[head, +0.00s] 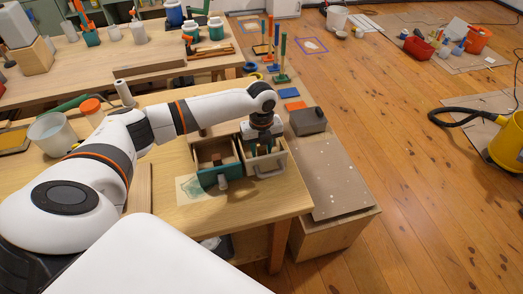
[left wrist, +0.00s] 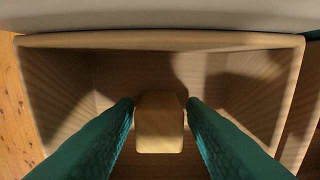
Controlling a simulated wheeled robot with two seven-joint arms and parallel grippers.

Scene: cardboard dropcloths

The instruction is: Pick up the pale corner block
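The pale corner block (left wrist: 160,125) is a small light-wood piece with rounded corners inside an open wooden drawer (left wrist: 285,52). In the head view this is the right one of two open drawers (head: 278,168), and I cannot make out the block there. My left gripper (head: 262,148) points down into that drawer. In the left wrist view its teal fingers (left wrist: 160,102) stand one on each side of the block, with what looks like a sliver of space at each fingertip. Contact is hard to judge. My right gripper is not in view.
The left open drawer (head: 209,179) has a teal front and a pale handle, and holds a dark brown item. A grey box (head: 307,121) stands right of the drawers. A speckled board (head: 333,185) lies beside the table. Tools stand farther back.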

